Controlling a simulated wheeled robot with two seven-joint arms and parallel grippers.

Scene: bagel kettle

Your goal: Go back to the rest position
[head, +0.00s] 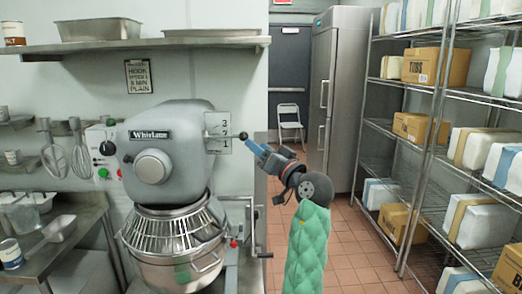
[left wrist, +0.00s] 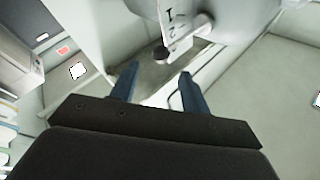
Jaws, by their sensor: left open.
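My left gripper (head: 256,148) is at the centre of the head view, at the end of my arm in a green padded sleeve. Its blue fingers point up and left toward the round dark knob (head: 243,136) of the speed lever on the grey mixer (head: 168,150). In the left wrist view the two fingers of the left gripper (left wrist: 158,78) are spread apart with nothing between them. The knob (left wrist: 162,53) shows just beyond the fingertips, near the numbered plate (left wrist: 178,24). My right gripper is in neither view.
The mixer's caged bowl (head: 172,245) stands left of my arm. A wall shelf (head: 150,44) with metal pans runs above. A wire rack (head: 440,150) with boxes stands at the right, beside a steel fridge (head: 338,100). The tiled floor (head: 345,250) between is clear.

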